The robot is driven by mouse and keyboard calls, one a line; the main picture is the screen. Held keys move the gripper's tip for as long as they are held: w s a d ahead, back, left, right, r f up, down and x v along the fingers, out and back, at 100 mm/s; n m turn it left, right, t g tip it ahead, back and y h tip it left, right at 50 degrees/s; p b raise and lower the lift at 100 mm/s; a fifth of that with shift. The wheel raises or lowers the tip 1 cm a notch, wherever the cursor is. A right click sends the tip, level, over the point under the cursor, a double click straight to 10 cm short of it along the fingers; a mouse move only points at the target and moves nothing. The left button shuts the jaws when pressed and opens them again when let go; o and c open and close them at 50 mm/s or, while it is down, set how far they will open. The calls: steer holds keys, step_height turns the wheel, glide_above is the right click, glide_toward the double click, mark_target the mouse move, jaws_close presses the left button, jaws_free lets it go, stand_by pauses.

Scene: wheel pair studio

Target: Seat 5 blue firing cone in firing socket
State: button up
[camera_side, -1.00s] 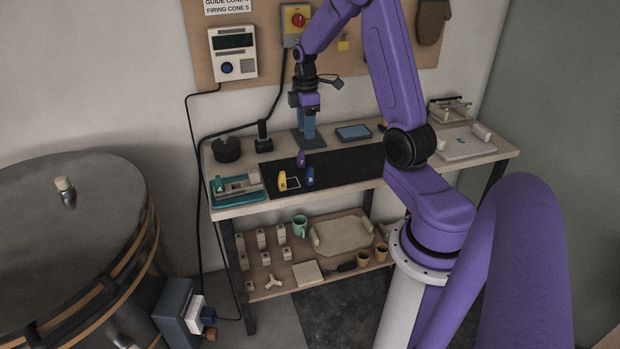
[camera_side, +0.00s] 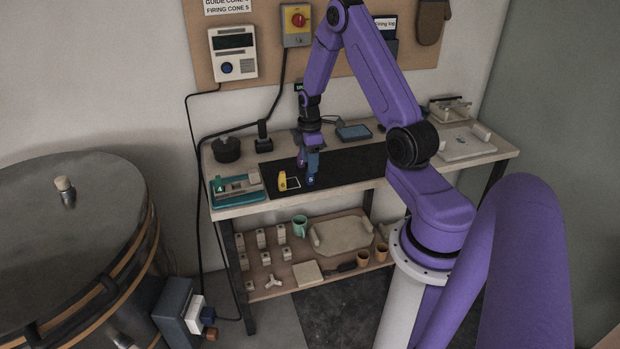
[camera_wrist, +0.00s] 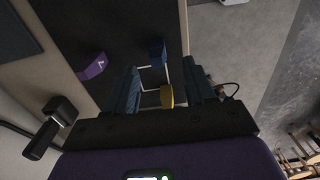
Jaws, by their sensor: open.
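The blue cone (camera_side: 310,181) stands upright on the dark mat, right of a white outlined square. It also shows in the wrist view (camera_wrist: 157,51), ahead of and roughly between my two fingertips. My gripper (camera_side: 313,172) points down over the blue cone, and in the wrist view (camera_wrist: 160,85) its fingers are spread with nothing clearly held. A teal fixture (camera_side: 238,187) with a green piece marked 4 sits at the left of the bench. I cannot make out which part is the firing socket.
A yellow cone (camera_side: 282,181) stands left of the blue one. A purple cone (camera_side: 301,161) is close behind my gripper, partly hidden; it shows in the wrist view (camera_wrist: 92,67). A blue tray (camera_side: 353,132) lies at the back. The mat's right part (camera_side: 350,165) is clear.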

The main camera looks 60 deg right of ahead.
mark_target(310, 175)
steer(key=shift+w+d+f, duration=0.1)
steer(key=shift+d+f, duration=0.05)
steer(key=shift+f, duration=2.55)
steer(key=shift+c, duration=0.3)
jaws_close()
